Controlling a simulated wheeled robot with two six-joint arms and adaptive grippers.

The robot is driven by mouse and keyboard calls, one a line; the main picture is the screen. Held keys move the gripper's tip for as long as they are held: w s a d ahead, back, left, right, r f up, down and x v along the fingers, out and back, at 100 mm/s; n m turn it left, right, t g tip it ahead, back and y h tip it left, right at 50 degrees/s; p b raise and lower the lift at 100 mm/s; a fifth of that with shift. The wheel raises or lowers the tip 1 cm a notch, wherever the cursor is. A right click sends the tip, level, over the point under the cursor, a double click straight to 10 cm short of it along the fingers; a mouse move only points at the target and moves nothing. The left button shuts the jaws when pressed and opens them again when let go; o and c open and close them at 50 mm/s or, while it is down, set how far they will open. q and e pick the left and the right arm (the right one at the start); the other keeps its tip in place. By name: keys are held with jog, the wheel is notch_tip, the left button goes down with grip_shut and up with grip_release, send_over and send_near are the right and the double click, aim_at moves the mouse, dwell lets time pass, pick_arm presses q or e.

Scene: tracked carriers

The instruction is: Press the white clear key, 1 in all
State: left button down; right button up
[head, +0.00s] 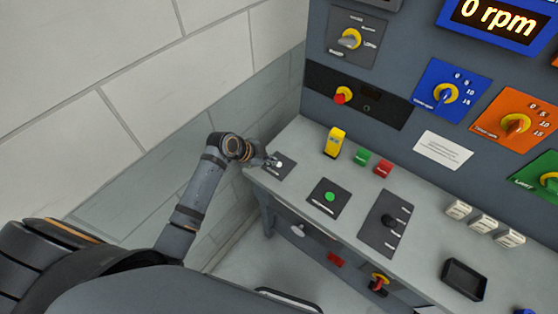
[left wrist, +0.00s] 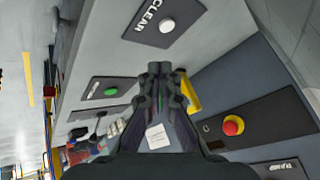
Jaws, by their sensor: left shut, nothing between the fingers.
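The white clear key (left wrist: 167,26) is a round button on a dark plate marked CLEAR (left wrist: 146,33). In the head view the key (head: 279,163) sits on its plate (head: 283,172) at the left end of the grey console. My left gripper (head: 272,161) is right beside the key in the head view and partly overlaps the plate. In the left wrist view its closed fingertips (left wrist: 160,69) point toward the key, with a gap in the picture between them and it. The gripper is shut and empty. My right gripper is not in view.
A green button (head: 329,197) and a black selector (head: 389,222) are on the console (head: 302,135). A yellow switch cover (head: 335,141) and green and red blocks (head: 383,168) stand behind. A red knob (head: 343,95) is on the upright panel. A tiled wall is at the left.

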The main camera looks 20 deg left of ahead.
pick_arm(q)
jog(key=w+r+m+h, duration=0.1)
jog(key=w+r+m, duration=0.2)
jog(key=w+r, duration=0.1)
jog(key=shift+w+d+t, duration=0.35)
jog(key=shift+t, duration=0.05)
jog(key=shift+f, duration=0.1)
jog(key=b, duration=0.6)
send_over(279, 164)
jog(key=f, duration=0.7)
jog(key=shift+s+a+f, duration=0.3)
jog(key=shift+s+f, duration=0.05)
jog(key=shift+f+b, duration=0.35)
jog(key=shift+f, duration=0.25)
